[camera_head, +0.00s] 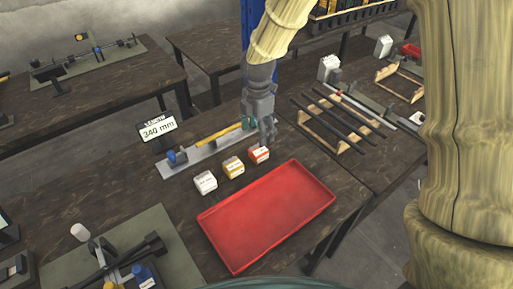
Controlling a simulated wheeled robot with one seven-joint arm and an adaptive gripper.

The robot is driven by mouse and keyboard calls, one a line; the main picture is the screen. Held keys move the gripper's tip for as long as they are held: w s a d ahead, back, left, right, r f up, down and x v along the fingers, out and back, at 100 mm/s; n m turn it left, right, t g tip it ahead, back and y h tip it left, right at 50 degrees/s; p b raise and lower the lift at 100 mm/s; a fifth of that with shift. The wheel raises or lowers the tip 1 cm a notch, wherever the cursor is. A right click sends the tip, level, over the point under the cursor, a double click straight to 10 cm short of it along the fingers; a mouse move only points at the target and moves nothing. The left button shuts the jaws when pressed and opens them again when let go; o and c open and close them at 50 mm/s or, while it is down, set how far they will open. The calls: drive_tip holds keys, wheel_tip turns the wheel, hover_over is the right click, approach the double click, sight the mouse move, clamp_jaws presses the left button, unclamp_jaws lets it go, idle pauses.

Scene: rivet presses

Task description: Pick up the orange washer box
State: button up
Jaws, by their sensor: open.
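The orange washer box (259,154) is a small box with a white label on the dark wooden table. It is the rightmost of three small boxes in a row. My gripper (268,140) is open and points down, just above and beside the orange box, slightly to its right in the picture. I cannot tell whether the fingers touch the box. No box is seen between the fingers.
A yellow box (233,167) and a white box (205,182) stand left of the orange one. A red tray (265,215) lies in front. Dark bars on a wooden rack (335,120) lie right.

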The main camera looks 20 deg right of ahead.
sight(259, 149)
wheel_tip(259, 149, down, 3)
drive_tip(key=shift+w+f, duration=0.15)
drive_tip(key=shift+f, duration=0.05)
drive_tip(key=shift+w+f, duration=0.2)
drive_tip(key=shift+f, duration=0.15)
drive_tip(key=shift+s+p, duration=0.3)
drive_tip(key=shift+p, duration=0.05)
drive_tip(key=shift+s+f, duration=0.15)
drive_tip(key=shift+f, duration=0.15)
drive_tip(key=f, duration=0.1)
drive_tip(key=f+p, duration=0.1)
drive_tip(key=f, duration=0.1)
drive_tip(key=shift+w+d, duration=0.2)
drive_tip(key=shift+w, duration=0.05)
drive_tip(key=shift+f, duration=0.75)
drive_tip(key=shift+s, duration=0.1)
drive_tip(key=shift+c, duration=0.2)
drive_tip(key=c, duration=1.1)
drive_tip(key=shift+r, duration=0.1)
